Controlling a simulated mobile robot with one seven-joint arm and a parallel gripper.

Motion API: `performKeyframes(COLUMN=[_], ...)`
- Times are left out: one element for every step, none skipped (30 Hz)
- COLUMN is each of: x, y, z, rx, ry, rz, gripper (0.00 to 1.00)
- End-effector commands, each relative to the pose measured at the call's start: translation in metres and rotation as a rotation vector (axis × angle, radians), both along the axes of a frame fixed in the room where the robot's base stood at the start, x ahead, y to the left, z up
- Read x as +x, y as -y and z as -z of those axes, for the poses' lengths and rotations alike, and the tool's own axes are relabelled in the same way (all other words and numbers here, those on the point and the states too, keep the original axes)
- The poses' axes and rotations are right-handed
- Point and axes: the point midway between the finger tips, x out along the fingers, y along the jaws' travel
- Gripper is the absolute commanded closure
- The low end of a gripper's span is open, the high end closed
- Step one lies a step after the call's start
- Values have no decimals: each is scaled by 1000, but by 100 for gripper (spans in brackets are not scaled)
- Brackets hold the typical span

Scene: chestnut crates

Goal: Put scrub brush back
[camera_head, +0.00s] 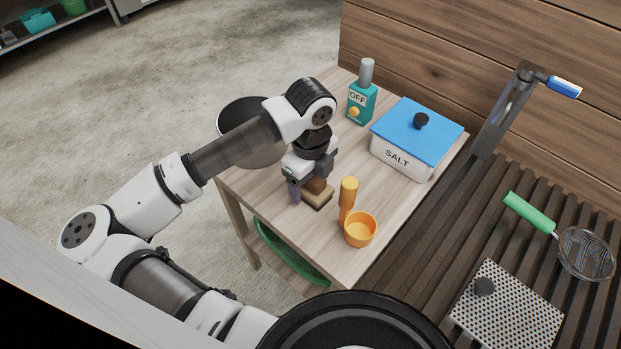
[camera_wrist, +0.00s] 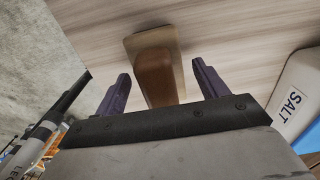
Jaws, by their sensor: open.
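The scrub brush (camera_head: 319,194) stands on the small wooden table, with a brown wooden grip and a pale base. In the wrist view, the brush (camera_wrist: 154,75) lies between the two purple fingers of my gripper (camera_wrist: 160,85), with a gap on each side. My gripper (camera_head: 309,190) is open and points down over the brush in the head view, hiding part of it. The fingers do not appear to touch the brush. I cannot make out a particular resting place for the brush.
Close by stand an orange measuring cup (camera_head: 360,230) with an upright handle, a teal bottle (camera_head: 362,103) marked OFF and a blue-lidded SALT box (camera_head: 404,157). A dark round pan (camera_head: 252,150) is behind my arm. A strainer (camera_head: 585,255) and grater (camera_head: 507,308) lie on the slatted surface.

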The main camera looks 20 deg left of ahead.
Motion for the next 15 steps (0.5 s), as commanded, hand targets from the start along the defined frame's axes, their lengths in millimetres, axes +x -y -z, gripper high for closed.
performKeyframes(x=[0, 0, 0, 0, 0, 0, 0, 0, 1, 1, 1, 1, 1, 1, 1], y=[0, 0, 0, 0, 0, 0, 0, 0, -1, -1, -1, -1, -1, -1, -1], z=[0, 0, 0, -1, -2, -4, -5, -7, -12, -17, -23, -31, -38, -45, -54], rx=[0, 0, 0, 0, 0, -1, -1, 1, 3, 5, 5, 5, 5, 5, 6], ry=[0, 0, 0, 0, 0, 0, 0, 0, 2, 2, 3, 3, 3, 3, 3], rz=[0, 0, 0, 0, 0, 0, 0, 0, 0, 0, 0, 2, 2, 0, 0], gripper=[28, 28, 28, 28, 28, 28, 28, 28, 28, 28, 28, 28, 28, 28, 28])
